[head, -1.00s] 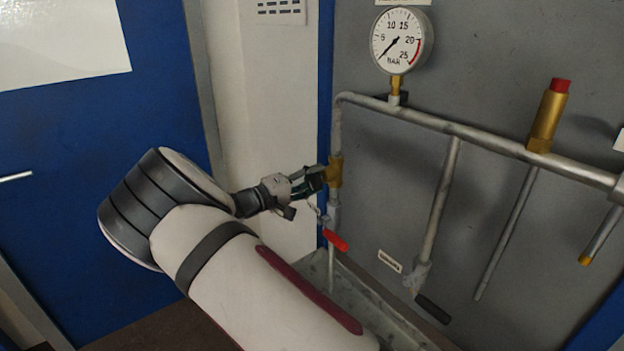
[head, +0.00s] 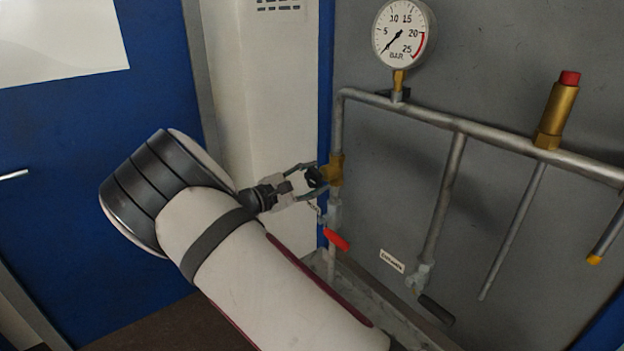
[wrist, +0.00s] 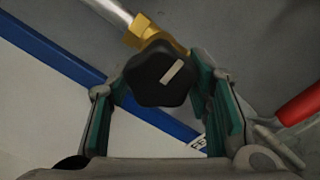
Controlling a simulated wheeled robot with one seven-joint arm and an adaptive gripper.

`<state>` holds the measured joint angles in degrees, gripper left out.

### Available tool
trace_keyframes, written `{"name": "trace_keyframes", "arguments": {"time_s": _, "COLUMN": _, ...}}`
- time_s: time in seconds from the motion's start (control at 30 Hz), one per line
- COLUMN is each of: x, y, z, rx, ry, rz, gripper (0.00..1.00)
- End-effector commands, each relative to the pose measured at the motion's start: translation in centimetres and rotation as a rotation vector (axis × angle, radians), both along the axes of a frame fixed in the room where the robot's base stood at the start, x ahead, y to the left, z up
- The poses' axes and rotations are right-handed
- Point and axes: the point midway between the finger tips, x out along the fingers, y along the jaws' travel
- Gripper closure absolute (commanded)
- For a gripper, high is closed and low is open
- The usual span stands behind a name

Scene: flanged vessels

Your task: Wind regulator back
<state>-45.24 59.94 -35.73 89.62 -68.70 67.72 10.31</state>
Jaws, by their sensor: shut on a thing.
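The regulator is a brass body (head: 335,170) on the vertical pipe at the left of the grey panel, with a black lobed knob (head: 313,177) facing my arm. In the wrist view the knob (wrist: 159,74) bears a pale pointer bar that slants up to the right, and the brass body (wrist: 150,32) shows behind it. My gripper (head: 311,181) is at the knob from the left. In the wrist view its green-padded fingers (wrist: 162,85) stand on either side of the knob and are shut on it. The pressure gauge (head: 401,34) above has its needle at the low end, below 5 bar.
A red-handled valve (head: 337,240) sits just below the regulator; its handle (wrist: 303,103) shows at the right of the wrist view. A black-handled valve (head: 435,309) and a brass relief valve with red cap (head: 557,108) are farther right. A blue door is at left.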

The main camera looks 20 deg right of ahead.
Motion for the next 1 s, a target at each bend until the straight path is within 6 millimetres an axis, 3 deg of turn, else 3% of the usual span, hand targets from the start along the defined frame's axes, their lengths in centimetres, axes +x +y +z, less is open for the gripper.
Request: {"name": "trace_keyframes", "arguments": {"time_s": 1.0, "x": -0.52, "y": -0.14, "z": -0.56, "rx": -0.366, "ry": 0.897, "rz": 0.001, "gripper": 0.82}}
